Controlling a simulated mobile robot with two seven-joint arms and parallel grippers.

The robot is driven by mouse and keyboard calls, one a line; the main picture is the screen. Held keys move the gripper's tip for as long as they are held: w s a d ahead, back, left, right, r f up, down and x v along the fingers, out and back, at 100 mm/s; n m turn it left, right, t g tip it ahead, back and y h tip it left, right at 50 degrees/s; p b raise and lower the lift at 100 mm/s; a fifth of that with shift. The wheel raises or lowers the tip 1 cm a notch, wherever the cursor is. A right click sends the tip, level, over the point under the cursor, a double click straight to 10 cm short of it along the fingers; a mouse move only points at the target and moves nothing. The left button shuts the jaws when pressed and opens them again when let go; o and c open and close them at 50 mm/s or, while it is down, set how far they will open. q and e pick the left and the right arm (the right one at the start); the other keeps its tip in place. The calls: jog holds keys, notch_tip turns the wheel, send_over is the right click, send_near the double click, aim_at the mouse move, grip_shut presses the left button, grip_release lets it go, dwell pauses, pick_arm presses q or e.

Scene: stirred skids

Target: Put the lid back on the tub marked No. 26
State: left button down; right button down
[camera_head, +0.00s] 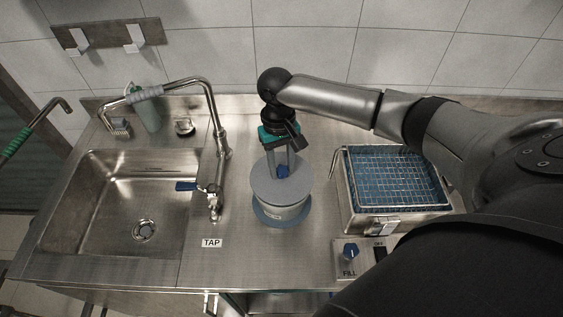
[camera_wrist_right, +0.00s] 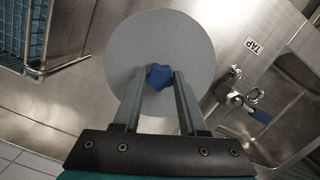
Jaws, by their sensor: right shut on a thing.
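The tub (camera_head: 284,213) is a pale cylinder standing on a blue round base (camera_head: 268,222) on the steel counter. Its label is too small to read. The grey round lid (camera_head: 263,188) is at the top of the tub and covers its mouth from above; I cannot tell whether it is fully seated. My right gripper (camera_head: 283,172) points down and is shut on the lid's blue knob, which shows between the fingers in the right wrist view (camera_wrist_right: 159,77). The lid fills the middle of that view (camera_wrist_right: 190,45) and hides the tub. My left gripper is not in view.
A sink (camera_head: 120,205) with a tall tap (camera_head: 222,140) is at left. A steel basin with a blue-lined wire basket (camera_head: 395,180) stands right of the tub. A FILL knob panel (camera_head: 350,262) is in front of it. Bare counter lies between tub and tap.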

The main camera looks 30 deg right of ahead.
jog(key=shift+p, duration=0.55)
dwell(0.5)
jog(key=shift+f+p, duration=0.5)
jog(key=shift+f, duration=0.25)
dwell(1.4)
jog(key=shift+p, duration=0.85)
dwell(0.9)
jog(key=shift+f, duration=0.1)
grip_release()
dwell(0.5)
jog(key=shift+r+p, duration=1.2)
jog(key=shift+r, duration=2.35)
